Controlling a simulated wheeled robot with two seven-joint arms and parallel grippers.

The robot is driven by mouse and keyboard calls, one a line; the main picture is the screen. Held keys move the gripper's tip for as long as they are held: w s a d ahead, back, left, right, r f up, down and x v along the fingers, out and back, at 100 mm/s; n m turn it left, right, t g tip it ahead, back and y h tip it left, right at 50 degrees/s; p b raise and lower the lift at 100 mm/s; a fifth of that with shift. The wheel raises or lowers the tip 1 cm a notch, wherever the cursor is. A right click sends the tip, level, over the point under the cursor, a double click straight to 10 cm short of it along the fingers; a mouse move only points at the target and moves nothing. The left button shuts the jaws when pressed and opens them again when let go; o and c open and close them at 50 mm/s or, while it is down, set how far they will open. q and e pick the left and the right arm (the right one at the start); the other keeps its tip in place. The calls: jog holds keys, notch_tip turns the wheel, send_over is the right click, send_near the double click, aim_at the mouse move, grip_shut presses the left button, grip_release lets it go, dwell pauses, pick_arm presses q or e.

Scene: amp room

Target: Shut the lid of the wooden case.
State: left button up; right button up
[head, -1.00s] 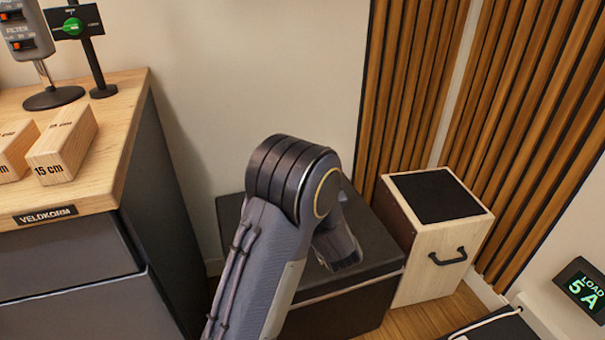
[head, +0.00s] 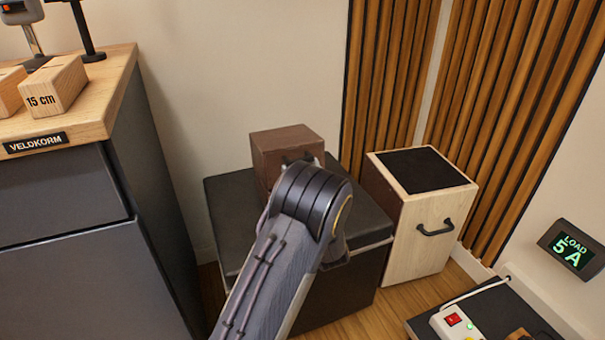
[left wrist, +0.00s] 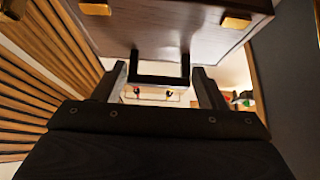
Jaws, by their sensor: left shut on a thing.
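The wooden case (head: 283,142) is a dark brown box standing on a black-topped seat. My left arm hides its lower right part. In the left wrist view its dark wood face (left wrist: 165,25) fills the top, with brass-coloured fittings along the edge. A black handle (left wrist: 160,82) sticks out from that face. My left gripper (left wrist: 161,88) has its two fingers at the two ends of this handle and is shut on it. In the head view the fingers are hidden behind my arm. I cannot tell how the lid stands. My right gripper is in neither view.
The seat (head: 228,215) stands beside a pale wooden box (head: 425,238) with a black top and handle. A grey cabinet (head: 60,240) is at the left, a slatted wall behind right. A power strip (head: 458,322) lies at lower right.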

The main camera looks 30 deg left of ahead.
pick_arm(q)
jog(key=shift+a+f, duration=0.25)
jog(key=o, duration=1.4)
jog(key=shift+w, duration=0.1)
jog(key=shift+r, duration=0.15)
jog(key=s+d+r+p, duration=0.7)
jog(key=s+r, duration=0.5)
jog(key=shift+d+r+p, duration=0.15)
jog(key=shift+r+p, duration=0.2)
jog(key=shift+p, duration=0.05)
